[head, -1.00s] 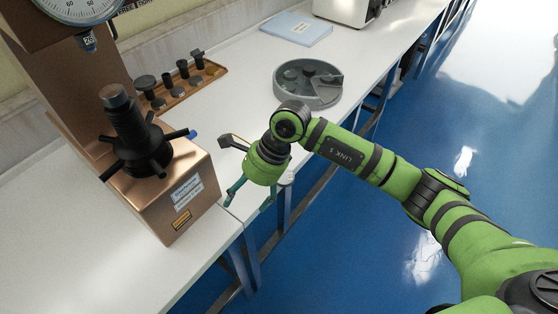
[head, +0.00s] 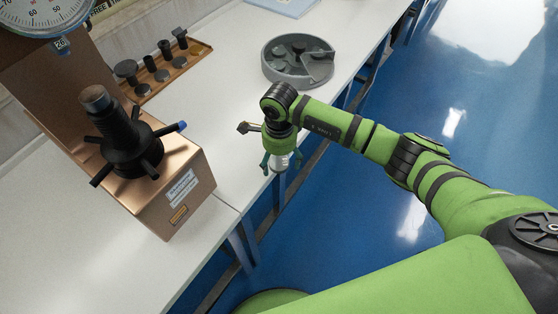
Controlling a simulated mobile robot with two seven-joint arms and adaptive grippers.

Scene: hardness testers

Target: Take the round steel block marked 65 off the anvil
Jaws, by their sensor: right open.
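The copper-coloured hardness tester (head: 150,200) stands on the bench at the left. Its dark anvil post (head: 118,128) rises from a spoked handwheel (head: 130,155). A short round piece (head: 95,97) with a brownish top sits at the post's upper end. I cannot tell whether it is the steel block or the anvil itself, and no 65 is readable. My right gripper (head: 282,168) points down by the bench's front edge, to the right of the tester and well apart from it. Its teal fingers are open, with a pale, silvery part showing between them. My left gripper is out of view.
A wooden rack (head: 188,77) with several dark pieces stands behind the tester. A round grey divided tray (head: 268,72) holds several parts. The tester's dial (head: 40,14) overhangs the anvil. The bench (head: 215,130) is clear between tester and tray.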

